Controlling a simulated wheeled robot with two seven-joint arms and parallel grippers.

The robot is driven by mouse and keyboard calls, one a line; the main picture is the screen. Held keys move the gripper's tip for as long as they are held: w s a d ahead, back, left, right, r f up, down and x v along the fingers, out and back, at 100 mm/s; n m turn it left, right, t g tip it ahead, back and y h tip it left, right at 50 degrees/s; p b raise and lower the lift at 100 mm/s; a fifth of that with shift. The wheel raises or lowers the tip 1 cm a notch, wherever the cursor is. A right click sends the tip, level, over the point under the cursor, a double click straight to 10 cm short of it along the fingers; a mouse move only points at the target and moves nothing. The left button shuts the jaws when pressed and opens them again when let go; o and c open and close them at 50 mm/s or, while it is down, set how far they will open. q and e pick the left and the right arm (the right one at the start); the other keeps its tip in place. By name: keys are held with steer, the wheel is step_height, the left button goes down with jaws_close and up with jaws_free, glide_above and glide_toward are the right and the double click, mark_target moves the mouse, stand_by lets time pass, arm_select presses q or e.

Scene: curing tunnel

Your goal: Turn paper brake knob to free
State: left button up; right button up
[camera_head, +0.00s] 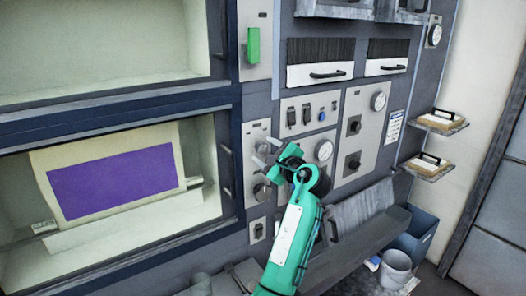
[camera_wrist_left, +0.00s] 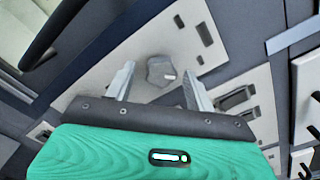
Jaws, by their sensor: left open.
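A grey knob (camera_wrist_left: 160,72) with a pale mark sits on a light plate (camera_wrist_left: 190,30) in the left wrist view. It lies between the two spread fingers of my left gripper (camera_wrist_left: 155,85), with a visible gap on both sides. In the head view my green left gripper (camera_head: 264,152) is at the narrow plate (camera_head: 254,132) right of the window, its pale fingers apart. A round knob (camera_head: 262,190) shows lower on that plate; I cannot tell whether it is the same one. My right gripper is not in view.
A switch panel (camera_head: 322,101) and gauges stand right of the gripper. A window with a purple sheet (camera_head: 112,181) is on the left, its dark handle (camera_head: 226,170) beside the plate. A sloped ledge (camera_head: 370,240) runs below. A white bucket (camera_head: 396,266) stands low on the right.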

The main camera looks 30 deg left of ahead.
arm_select(q)
steer(key=shift+d, duration=0.1)
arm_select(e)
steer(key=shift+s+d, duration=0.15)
arm_select(q)
steer(key=shift+c, duration=1)
steer(key=c, duration=0.8)
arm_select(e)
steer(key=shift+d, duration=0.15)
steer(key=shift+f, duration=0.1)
